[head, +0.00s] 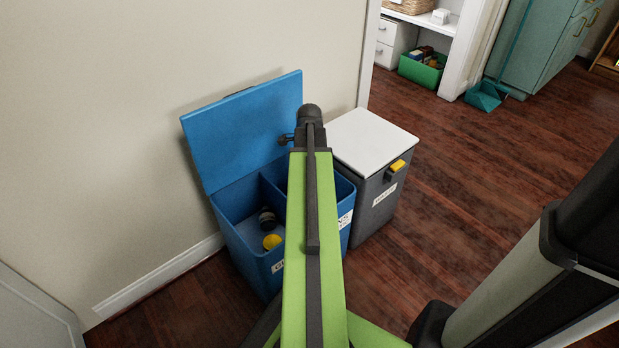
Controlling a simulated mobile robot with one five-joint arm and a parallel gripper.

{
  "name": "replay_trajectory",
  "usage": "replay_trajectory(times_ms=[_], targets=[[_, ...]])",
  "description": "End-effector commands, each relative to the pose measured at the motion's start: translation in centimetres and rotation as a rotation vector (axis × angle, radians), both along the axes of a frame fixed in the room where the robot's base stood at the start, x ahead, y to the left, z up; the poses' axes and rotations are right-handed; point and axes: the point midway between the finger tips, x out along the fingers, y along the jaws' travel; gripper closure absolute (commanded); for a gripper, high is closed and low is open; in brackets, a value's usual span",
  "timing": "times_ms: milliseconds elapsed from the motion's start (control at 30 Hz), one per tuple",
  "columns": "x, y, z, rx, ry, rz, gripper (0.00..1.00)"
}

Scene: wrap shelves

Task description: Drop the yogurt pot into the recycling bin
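The blue recycling bin (246,240) stands against the wall with its blue lid (246,130) raised. A divider splits it into a left and a right compartment. The left compartment holds a dark jar-like item (267,219) and a yellow round item (272,242). Most of the right compartment is hidden behind my green arm, which reaches out over the bin. My gripper cannot be made out; the arm's dark far end hides it. I see no yogurt pot that I can make out. The bin's front labels are partly covered by the arm.
A grey bin (375,205) with a shut white lid and a yellow handle stands right beside the blue bin. Farther back are a green crate (421,71), a teal dustpan (486,96) and a teal cabinet (545,45).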

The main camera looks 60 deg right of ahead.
Motion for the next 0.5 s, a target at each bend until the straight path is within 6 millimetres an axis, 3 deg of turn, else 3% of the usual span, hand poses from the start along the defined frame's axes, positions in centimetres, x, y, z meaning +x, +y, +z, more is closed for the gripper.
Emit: replay_trajectory(times_ms=[33, 300, 333, 500], targets=[[-0.01, 0.0, -0.85, 0.0, 0.0, 0.0, 0.68], [-0.01, 0.01, -0.7, 0.0, 0.0, 0.0, 0.68], [-0.01, 0.01, -0.7, 0.0, 0.0, 0.0, 0.27], [-0.01, 0.01, -0.7, 0.0, 0.0, 0.0, 0.05]])
